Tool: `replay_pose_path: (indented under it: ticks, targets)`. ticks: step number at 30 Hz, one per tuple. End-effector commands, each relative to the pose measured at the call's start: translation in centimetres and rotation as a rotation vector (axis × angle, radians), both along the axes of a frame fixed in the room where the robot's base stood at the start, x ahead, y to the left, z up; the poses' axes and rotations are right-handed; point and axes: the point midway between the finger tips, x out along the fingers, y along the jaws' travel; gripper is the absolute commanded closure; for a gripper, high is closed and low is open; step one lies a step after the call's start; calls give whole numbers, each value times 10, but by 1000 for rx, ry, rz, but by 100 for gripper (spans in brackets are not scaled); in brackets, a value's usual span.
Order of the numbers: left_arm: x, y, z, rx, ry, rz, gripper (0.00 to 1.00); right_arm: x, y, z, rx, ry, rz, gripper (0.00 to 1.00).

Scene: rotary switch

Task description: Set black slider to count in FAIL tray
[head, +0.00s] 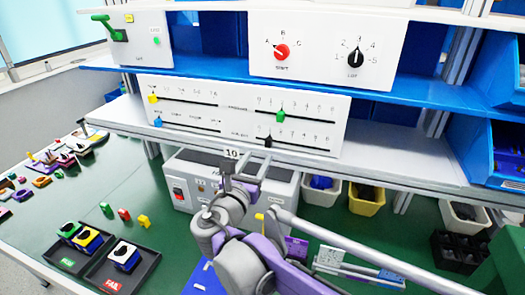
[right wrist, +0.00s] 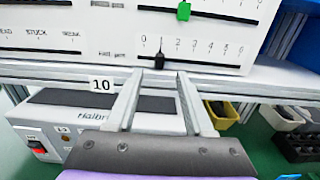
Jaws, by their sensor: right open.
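The black slider (head: 268,141) sits on the lower right track of the white slider panel (head: 205,104). In the right wrist view the black slider (right wrist: 159,62) stands at about the 1 mark of a 0 to 6 scale. My right gripper (head: 245,168) is open and empty, just below and in front of the panel. In the right wrist view its fingers (right wrist: 160,100) point up toward the slider, one on each side, apparently short of it. My left gripper is out of view.
The panel also has green (head: 280,115), yellow (head: 152,97) and blue (head: 158,121) sliders. A grey box with a red switch (head: 178,193) stands under the shelf. A PASS tray (head: 62,262) adjoins the FAIL tray. Small bins stand at the right.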

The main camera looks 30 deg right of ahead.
Motion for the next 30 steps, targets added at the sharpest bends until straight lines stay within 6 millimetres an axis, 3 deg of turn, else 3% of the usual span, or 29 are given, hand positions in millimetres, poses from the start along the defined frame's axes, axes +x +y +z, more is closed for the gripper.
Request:
replay_pose_path:
  ticks: [7,24,27,30]
  targets:
    - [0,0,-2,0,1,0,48,-19,23,0,1,1,2,48]
    - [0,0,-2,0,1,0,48,-22,24,-1,5,-1,-1,48]
    - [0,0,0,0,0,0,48,-28,18,-11,79,-18,-14,48]
    - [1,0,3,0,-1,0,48,-47,7,-39,284,-75,-57,48]
